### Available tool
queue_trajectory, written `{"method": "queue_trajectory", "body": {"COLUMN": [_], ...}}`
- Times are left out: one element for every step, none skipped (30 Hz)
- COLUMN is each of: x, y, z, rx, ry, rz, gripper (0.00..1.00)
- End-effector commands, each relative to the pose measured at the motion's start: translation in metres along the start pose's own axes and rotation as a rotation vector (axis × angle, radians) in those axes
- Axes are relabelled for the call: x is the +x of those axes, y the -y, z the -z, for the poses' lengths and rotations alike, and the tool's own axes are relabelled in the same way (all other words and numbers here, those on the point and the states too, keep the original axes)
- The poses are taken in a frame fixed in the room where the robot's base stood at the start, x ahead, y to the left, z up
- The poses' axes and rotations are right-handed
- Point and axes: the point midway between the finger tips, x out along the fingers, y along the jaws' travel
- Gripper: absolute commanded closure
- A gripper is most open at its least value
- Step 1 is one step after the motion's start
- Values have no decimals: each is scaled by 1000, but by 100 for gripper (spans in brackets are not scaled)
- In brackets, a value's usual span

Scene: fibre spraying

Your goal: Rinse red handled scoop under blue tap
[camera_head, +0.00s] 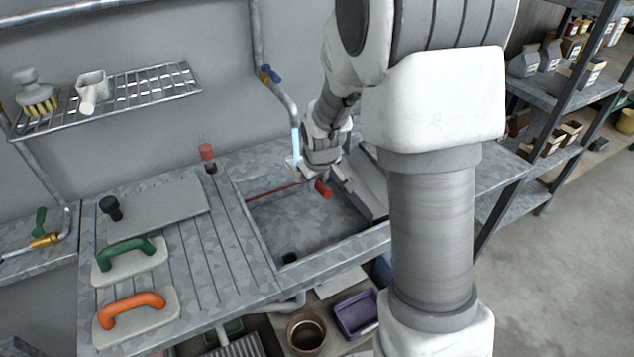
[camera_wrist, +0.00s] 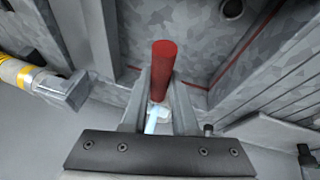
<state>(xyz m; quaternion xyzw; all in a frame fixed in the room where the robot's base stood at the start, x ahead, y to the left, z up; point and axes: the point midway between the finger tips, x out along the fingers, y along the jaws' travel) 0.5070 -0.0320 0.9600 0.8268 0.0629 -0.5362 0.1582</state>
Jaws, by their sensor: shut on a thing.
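The red handle of the scoop (camera_head: 323,188) shows over the sink basin, and in the wrist view its handle (camera_wrist: 163,70) stands between my fingers. My gripper (camera_head: 316,174) is shut on the scoop; the fingers (camera_wrist: 162,92) also show in the wrist view. The pipe with the blue tap (camera_head: 270,75) comes down the back wall. A pale blue stream (camera_head: 296,140) shows below its end, just left of my gripper. A whitish part near the stream seems to be the scoop's bowl, but it is mostly hidden. Pale blue also shows behind the handle in the wrist view.
The metal sink basin (camera_head: 305,228) lies below my gripper. On the left counter are a green-handled float (camera_head: 125,255), an orange-handled float (camera_head: 132,308) and a flat plate (camera_head: 160,208). A red-topped object (camera_head: 207,154) stands at the back. A yellow-banded pipe (camera_wrist: 22,77) is near my gripper.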

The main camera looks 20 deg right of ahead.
Motion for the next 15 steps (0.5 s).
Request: {"method": "queue_trajectory", "body": {"x": [0, 0, 0, 0, 0, 0, 0, 0, 0, 0, 0, 0, 0, 0, 0], "y": [0, 0, 0, 0, 0, 0, 0, 0, 0, 0, -1, -2, -2, -3, -4], "z": [0, 0, 0, 0, 0, 0, 0, 0, 0, 0, 0, -1, -1, -1, -2], "rx": [0, 0, 0, 0, 0, 0, 0, 0, 0, 0, 0, 1, 1, 1, 1], "ry": [-1, -1, -1, -1, -1, -1, -1, -1, -1, -1, -1, -1, -1, -1, -1], "rz": [0, 0, 0, 0, 0, 0, 0, 0, 0, 0, 0, 0, 0, 0, 0], "gripper": [100, 100, 100, 100, 100, 100, 100, 100, 100, 100, 100, 100, 100, 100, 100]}}
